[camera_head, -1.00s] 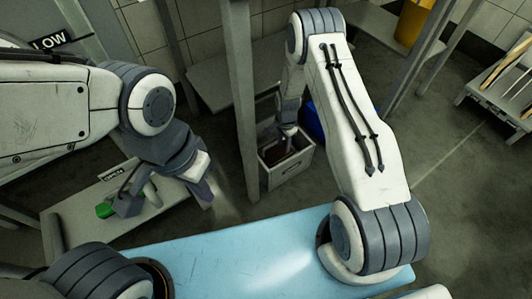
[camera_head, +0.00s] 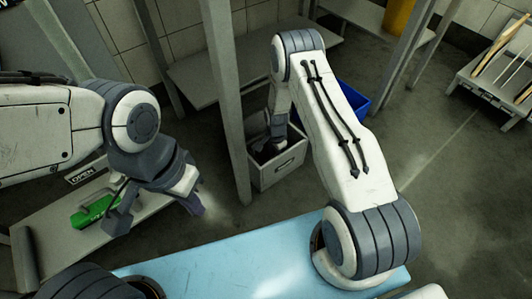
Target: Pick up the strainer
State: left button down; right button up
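I cannot make out a strainer for certain. A green object (camera_head: 95,211) lies on a low grey bench (camera_head: 60,232) at the left. My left gripper (camera_head: 157,211) is above the right part of this bench, right of the green object. Its two fingers are spread wide, and I see nothing held between them. My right arm reaches down to a grey box (camera_head: 279,169) on the floor. My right gripper (camera_head: 265,148) is at the box's opening, small and dark, so its fingers and anything in them are unclear.
A grey post (camera_head: 226,100) stands between my arms. A blue bin (camera_head: 347,97) is behind my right arm. A grey shelf (camera_head: 200,82) runs behind the post. A rack with long wooden-looking items (camera_head: 495,65) stands at the far right. The floor at right is clear.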

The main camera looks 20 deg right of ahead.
jog(key=shift+r, duration=0.1)
grip_shut()
dwell(1.2)
